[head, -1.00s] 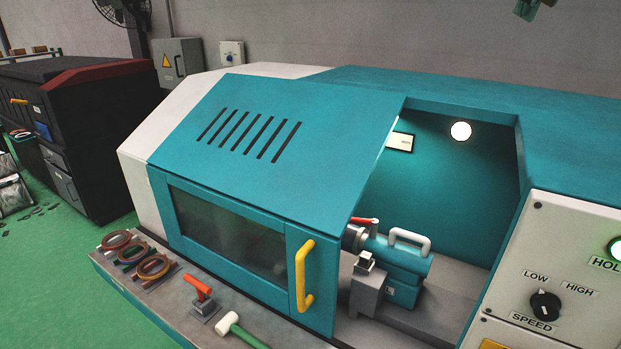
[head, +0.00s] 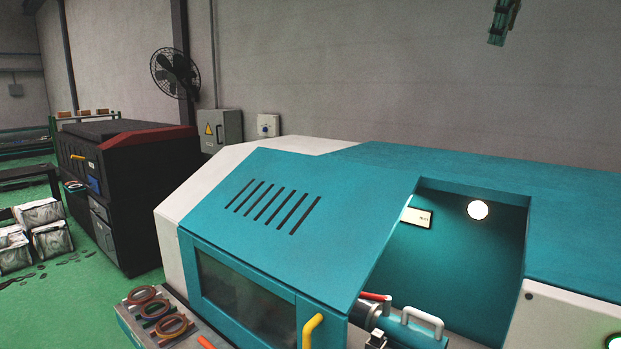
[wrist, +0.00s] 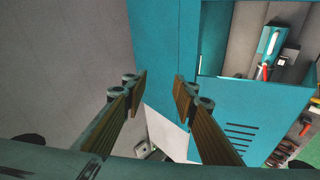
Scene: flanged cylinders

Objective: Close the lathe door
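The lathe door (head: 290,216) is a teal sliding panel with dark slots, a window (head: 243,295) and a yellow handle (head: 312,331). It stands to the left, so the opening (head: 455,250) on its right is uncovered and shows the lit interior. In the wrist view the slotted door (wrist: 232,112) lies at the right, below the opening. My gripper (wrist: 160,84) is open, its two brown-padded fingers apart with nothing between them. It is above the machine, away from the handle. In the head view part of my gripper (head: 503,22) shows at the top right.
Inside the opening is a tailstock (head: 412,326) with a pale handle. Coloured rings (head: 158,312) lie on the ledge in front of the door. A black machine (head: 125,185), a fan (head: 175,73) and wall boxes (head: 220,130) stand behind at left. The space above the lathe is clear.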

